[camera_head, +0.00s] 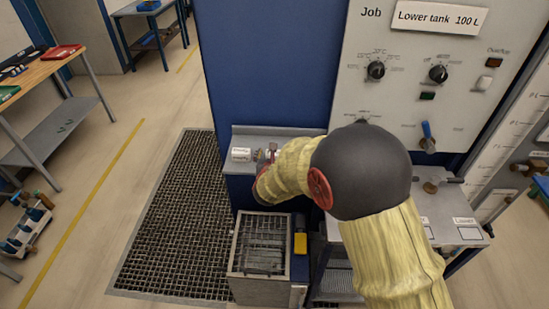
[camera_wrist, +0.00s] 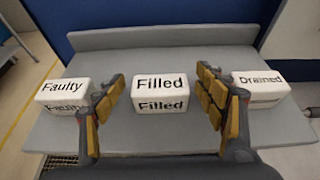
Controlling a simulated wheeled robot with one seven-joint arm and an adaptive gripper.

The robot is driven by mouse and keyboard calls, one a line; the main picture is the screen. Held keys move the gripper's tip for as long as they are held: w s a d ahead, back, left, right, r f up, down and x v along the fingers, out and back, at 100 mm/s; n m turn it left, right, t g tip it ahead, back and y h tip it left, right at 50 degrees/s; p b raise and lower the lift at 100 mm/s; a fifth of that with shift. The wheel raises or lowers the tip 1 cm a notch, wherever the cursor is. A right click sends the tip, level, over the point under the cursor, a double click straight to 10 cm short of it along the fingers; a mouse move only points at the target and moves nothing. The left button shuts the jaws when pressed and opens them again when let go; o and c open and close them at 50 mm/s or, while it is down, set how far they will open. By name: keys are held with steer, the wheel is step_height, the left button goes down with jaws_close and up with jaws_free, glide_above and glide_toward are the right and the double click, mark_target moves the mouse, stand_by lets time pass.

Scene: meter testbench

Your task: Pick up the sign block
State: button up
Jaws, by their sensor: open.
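Three white sign blocks stand in a row on a grey shelf in the wrist view. The block reading "Filled" (camera_wrist: 160,96) is in the middle, the "Faulty" block (camera_wrist: 65,97) is at left, and the "Drained" block (camera_wrist: 258,88) is at right. My gripper (camera_wrist: 161,84) is open and empty. Its two yellow-padded fingers stand either side of the "Filled" block, with gaps showing on both sides. In the head view one white block (camera_head: 241,154) shows on the shelf left of my gripper; my arm hides much of the rest.
The grey shelf (camera_head: 222,173) is fixed to a blue panel (camera_head: 245,60) with a raised back edge. Below it stands a metal box with a grille (camera_head: 262,245). A control board (camera_head: 420,75) with knobs is at right, reading "Job: Lower tank 100 L". A floor grate (camera_head: 175,220) lies left.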

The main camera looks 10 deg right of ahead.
steer(key=c, duration=1.3)
